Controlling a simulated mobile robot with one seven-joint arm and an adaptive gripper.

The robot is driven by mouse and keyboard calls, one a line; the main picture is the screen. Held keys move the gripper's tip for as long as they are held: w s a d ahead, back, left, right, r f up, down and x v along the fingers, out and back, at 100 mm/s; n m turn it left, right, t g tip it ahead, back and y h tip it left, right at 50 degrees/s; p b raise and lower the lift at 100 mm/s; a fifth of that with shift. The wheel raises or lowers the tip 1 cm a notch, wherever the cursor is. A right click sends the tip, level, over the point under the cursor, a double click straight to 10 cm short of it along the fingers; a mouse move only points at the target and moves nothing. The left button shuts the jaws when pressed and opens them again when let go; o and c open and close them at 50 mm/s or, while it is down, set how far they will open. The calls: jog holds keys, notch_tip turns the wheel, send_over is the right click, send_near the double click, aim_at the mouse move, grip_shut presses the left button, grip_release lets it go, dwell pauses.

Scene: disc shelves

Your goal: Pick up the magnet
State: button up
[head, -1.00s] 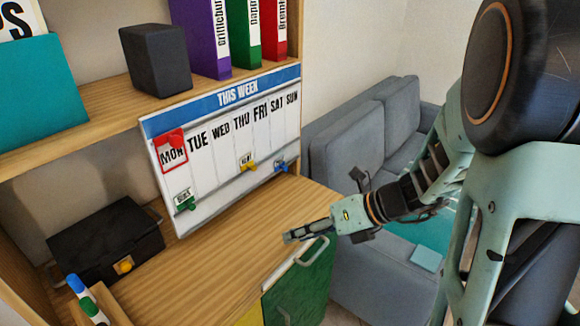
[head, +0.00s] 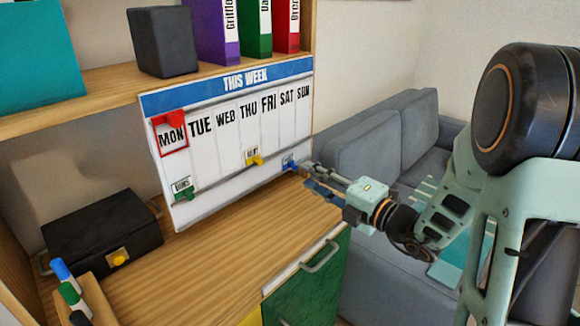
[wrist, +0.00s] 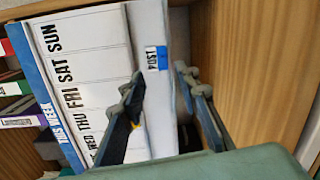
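A white weekly board (head: 215,170) with a blue "THIS WEEK" header leans on the wooden surface. A blue magnet (head: 289,164) with a small label sits at its lower right; in the wrist view its blue-and-white label (wrist: 156,58) reads "POST". A yellow magnet (head: 254,158) and a green magnet (head: 183,190) sit further left along the lower part. A red frame (head: 172,138) surrounds MON. My gripper (head: 304,174) is close to the blue magnet, at the board's right end. In the wrist view its fingers (wrist: 160,75) are apart, with the blue label between and beyond them.
A black box (head: 100,235) with a yellow latch and a wooden holder (head: 95,290) with markers stand at the left. A shelf with binders (head: 253,30) and a dark block (head: 162,42) is above. The wooden surface (head: 230,250) before the board is mostly clear. A grey sofa (head: 370,150) is behind.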

aim_at(296, 169)
jog(key=x, duration=0.1)
jog(key=b+x, duration=0.1)
jog(key=x, duration=0.3)
jog(key=shift+w+d+f+b, duration=0.1)
jog(key=shift+f+b, duration=0.15)
jog(key=shift+b, duration=0.1)
jog(key=shift+w, duration=0.2)
jog(key=shift+c, duration=0.7)
grip_shut()
